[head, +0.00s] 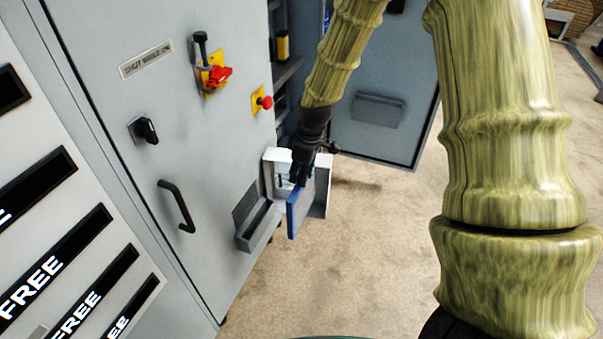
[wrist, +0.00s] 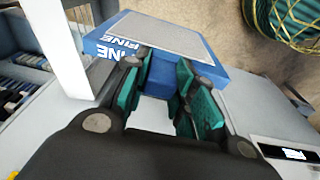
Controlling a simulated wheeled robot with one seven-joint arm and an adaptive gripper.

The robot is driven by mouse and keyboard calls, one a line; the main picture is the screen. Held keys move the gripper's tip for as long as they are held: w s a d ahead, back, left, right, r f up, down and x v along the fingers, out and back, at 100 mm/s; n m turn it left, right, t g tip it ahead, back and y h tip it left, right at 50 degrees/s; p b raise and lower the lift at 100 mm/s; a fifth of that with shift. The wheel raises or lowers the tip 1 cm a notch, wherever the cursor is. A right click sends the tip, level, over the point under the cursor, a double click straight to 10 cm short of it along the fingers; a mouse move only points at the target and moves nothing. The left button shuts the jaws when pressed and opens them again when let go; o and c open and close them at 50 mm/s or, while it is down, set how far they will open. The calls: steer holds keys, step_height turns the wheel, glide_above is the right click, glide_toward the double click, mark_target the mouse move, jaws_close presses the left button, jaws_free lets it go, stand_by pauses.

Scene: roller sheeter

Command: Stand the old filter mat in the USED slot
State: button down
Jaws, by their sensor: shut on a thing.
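My gripper (head: 300,172) is shut on a blue filter mat (head: 297,212), held upright at the white open-fronted housing on the cabinet's side. In the wrist view the mat (wrist: 165,40) has a pale grey face and blue edges lettered FINE. My gripper's teal-padded fingers (wrist: 172,88) grip its near blue edge. Whether this mat is old or new cannot be told. No slot marked USED can be read in either view.
The white housing (head: 320,195) stands close around the mat. A grey louvred tray (head: 258,225) sits to its left on the grey cabinet door (head: 160,100). An open door (head: 385,105) stands behind. The floor (head: 370,250) to the right is clear.

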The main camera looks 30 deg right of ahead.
steer(key=shift+r+p, duration=1.8)
steer(key=shift+r, duration=0.4)
